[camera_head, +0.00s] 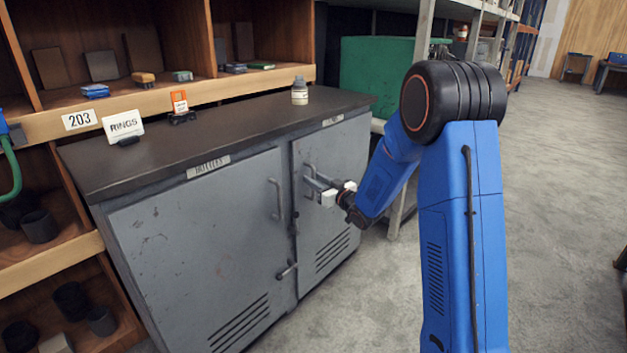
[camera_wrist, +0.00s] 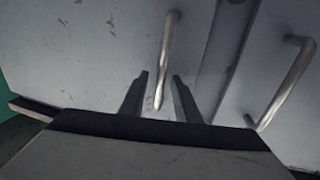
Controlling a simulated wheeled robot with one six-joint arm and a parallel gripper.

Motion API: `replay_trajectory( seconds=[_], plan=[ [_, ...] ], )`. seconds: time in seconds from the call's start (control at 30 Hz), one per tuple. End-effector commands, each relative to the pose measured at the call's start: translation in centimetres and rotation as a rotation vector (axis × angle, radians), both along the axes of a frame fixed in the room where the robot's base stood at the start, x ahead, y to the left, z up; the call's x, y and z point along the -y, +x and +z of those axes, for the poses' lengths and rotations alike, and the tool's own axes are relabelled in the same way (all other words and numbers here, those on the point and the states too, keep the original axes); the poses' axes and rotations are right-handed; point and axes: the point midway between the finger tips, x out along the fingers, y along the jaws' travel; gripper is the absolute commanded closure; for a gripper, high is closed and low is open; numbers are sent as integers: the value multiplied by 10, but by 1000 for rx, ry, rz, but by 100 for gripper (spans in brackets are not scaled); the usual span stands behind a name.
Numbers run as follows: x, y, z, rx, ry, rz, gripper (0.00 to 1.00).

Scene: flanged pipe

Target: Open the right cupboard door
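The grey cupboard has two doors. The right door (camera_head: 335,185) looks shut and has a vertical bar handle (camera_head: 308,182) near its left edge. My gripper (camera_head: 318,188) is at this handle, with its fingers pointing left towards the door. In the wrist view the handle (camera_wrist: 168,55) runs down between the two fingers (camera_wrist: 160,98), which stand apart on either side of it. I see a gap between the handle and each finger; how deep the handle sits between them is hard to tell.
The left door (camera_head: 200,245) has its own bar handle (camera_head: 276,200), also in the wrist view (camera_wrist: 288,82). A lever (camera_head: 287,271) sits low by the door seam. A bottle (camera_head: 299,91) stands on the dark top. A shelf post (camera_head: 405,190) stands right of the cupboard; open floor lies in front.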

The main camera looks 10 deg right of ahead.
Motion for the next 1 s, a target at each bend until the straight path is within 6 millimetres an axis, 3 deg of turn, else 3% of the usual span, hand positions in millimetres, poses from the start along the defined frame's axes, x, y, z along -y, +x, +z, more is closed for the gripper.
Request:
replay_trajectory(
  seconds=[0.43, 0.57, 1.0],
  plan=[
    [-4, 8, 0, -1, 0, 0, 71],
    [-4, 8, 0, -1, 0, 0, 100],
    [5, 0, 0, 0, 0, 23, 100]
  ],
)
